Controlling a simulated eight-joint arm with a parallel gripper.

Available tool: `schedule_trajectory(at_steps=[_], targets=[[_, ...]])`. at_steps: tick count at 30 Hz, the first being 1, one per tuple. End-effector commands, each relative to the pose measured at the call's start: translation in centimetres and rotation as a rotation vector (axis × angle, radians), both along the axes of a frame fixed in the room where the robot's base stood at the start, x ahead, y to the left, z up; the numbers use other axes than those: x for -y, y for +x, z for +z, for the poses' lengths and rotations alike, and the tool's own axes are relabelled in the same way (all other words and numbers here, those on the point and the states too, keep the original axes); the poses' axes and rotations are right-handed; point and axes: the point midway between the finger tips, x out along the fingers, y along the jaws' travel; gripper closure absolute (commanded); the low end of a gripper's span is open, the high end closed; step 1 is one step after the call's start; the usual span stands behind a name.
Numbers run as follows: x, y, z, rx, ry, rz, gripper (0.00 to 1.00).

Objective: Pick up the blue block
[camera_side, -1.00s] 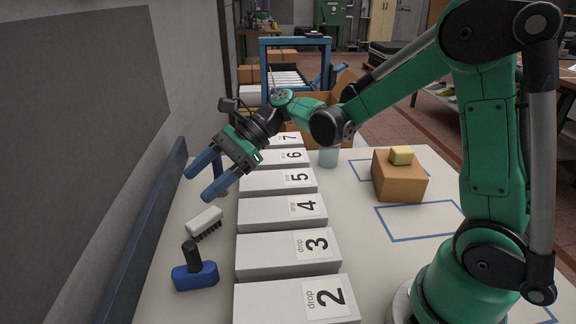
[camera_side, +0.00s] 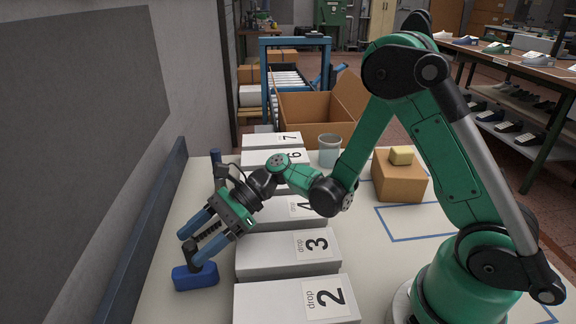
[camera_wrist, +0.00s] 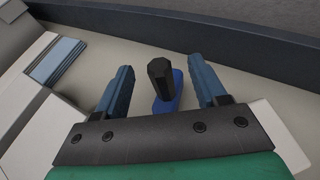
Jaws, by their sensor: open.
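The blue block (camera_side: 195,277) lies on the table left of the white numbered boxes, with a black upright handle (camera_side: 194,252) on top. In the wrist view the block (camera_wrist: 170,102) shows partly behind its black handle (camera_wrist: 160,80). My gripper (camera_side: 188,248) is open, its two blue fingers pointing down and left at the handle. In the wrist view the handle stands between the fingers of my gripper (camera_wrist: 160,76), with a gap on each side. I cannot tell whether the fingertips reach past it.
White boxes marked "drop" and numbered, such as box 3 (camera_side: 285,262), stand in a row to the right. A dark blue rail (camera_side: 150,235) runs along the left edge. A grey cup (camera_side: 329,150) stands behind.

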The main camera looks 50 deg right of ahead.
Motion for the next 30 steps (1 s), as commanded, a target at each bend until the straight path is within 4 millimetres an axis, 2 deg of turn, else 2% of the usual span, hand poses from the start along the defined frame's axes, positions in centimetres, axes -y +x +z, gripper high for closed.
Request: schedule_trajectory(at_steps=[3,7,16,17,23,24,30], targets=[[-1.7,0.3,-0.7,0.000,-0.001,0.004,0.35],[-2.8,0.6,-1.2,0.001,-0.001,0.003,0.35],[-3.1,0.7,-1.3,0.001,0.000,0.000,0.35],[-3.1,0.7,-1.3,0.001,0.000,0.000,0.41],[-3.1,0.7,-1.3,0.001,0.000,0.000,0.98],[-3.1,0.7,-1.3,0.001,0.000,0.000,1.00],[-3.1,0.7,-1.3,0.001,0.000,0.000,1.00]])
